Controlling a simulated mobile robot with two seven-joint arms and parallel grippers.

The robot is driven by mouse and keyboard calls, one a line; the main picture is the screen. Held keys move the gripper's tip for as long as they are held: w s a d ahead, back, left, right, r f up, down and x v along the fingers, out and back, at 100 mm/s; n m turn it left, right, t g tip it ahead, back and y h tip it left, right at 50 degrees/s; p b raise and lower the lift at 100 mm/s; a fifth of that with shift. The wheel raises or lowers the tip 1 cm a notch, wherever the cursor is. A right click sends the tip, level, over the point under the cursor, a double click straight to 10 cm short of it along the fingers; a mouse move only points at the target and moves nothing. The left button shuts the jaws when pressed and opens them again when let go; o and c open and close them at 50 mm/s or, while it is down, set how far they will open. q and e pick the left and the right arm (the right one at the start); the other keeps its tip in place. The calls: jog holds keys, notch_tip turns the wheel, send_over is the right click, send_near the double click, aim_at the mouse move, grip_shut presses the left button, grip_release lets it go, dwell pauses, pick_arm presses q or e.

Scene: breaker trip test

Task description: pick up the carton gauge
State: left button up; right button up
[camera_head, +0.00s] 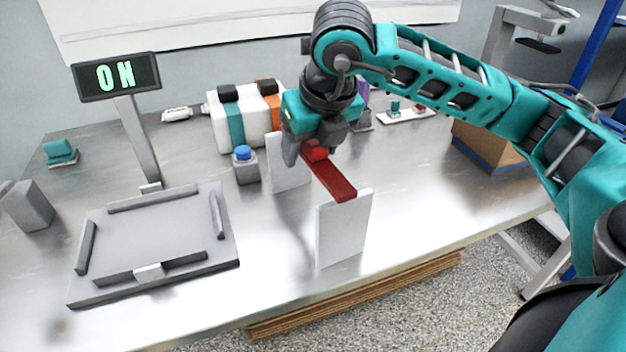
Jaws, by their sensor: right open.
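The carton gauge looks to be the dark red bar (332,180) with a brighter red block grip at its far end. The bar lies across two upright white plates, the near one (343,230) and the far one (287,165). My right gripper (312,150) is at the red grip from above, open, with a grey finger on either side of it. Whether the fingers touch the grip I cannot tell. The gripper hides part of the grip and the bar's far end. My left gripper is not in view.
A blue-topped button box (245,165) stands close left of the far plate. White, teal and orange boxes (222,128) stand behind. A cardboard box (485,150) is at right.

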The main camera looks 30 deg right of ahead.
jog(key=shift+c, duration=0.3)
grip_shut()
jog(key=shift+r, duration=0.1)
